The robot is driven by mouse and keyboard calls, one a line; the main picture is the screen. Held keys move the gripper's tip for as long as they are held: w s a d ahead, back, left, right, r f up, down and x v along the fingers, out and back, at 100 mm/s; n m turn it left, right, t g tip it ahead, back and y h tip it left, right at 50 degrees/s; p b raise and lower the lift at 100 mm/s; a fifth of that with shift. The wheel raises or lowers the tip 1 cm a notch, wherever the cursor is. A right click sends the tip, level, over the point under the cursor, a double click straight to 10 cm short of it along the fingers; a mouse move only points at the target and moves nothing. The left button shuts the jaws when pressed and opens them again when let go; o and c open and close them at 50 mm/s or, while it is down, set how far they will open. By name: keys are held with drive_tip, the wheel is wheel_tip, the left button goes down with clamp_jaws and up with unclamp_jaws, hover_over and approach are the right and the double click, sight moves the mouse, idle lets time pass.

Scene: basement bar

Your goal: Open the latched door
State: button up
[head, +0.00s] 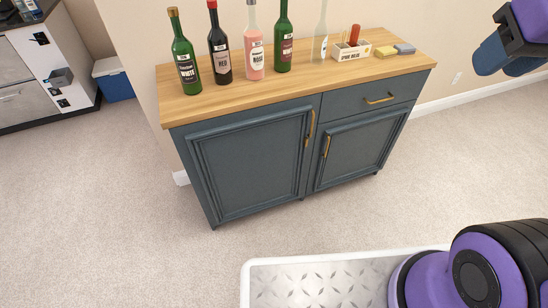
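A dark blue-grey cabinet (216,213) with a wooden top stands in the middle of the head view. Its wide left door (250,160) is shut, with a vertical brass handle (311,124) near its upper right edge. A small dark piece shows beside that handle, too small to make out. The right door (362,150) is also shut, with a brass handle (326,147) at its upper left. A shut drawer (372,97) with a brass pull is above it.
Several bottles, including a green one (184,56), stand on the wooden top (230,102), with a small white caddy (351,50) and sponges (386,52). Carpet (130,235) in front of the cabinet is clear. A blue cooler (116,86) and another counter stand far left.

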drive_tip(key=w+t, duration=0.2)
drive_tip(key=w, duration=1.1)
drive_tip(key=t+y, duration=0.1)
drive_tip(key=t, duration=0.6)
hover_over(313, 121)
drive_tip(key=s+d, duration=0.3)
wheel_tip(313, 121, down, 36)
drive_tip(key=s+a+f+n+t+y, duration=0.1)
drive_tip(key=s+f+t, duration=0.15)
drive_tip(key=f, duration=0.75)
drive_tip(key=s+a+f+t, duration=0.1)
drive_tip(key=s+f, duration=0.3)
drive_tip(key=f, duration=0.5)
drive_tip(key=w, duration=0.6)
drive_tip(key=w+a, duration=0.1)
drive_tip(key=w, duration=0.3)
drive_tip(key=shift+w, duration=0.1)
drive_tip(key=shift+c, duration=0.4)
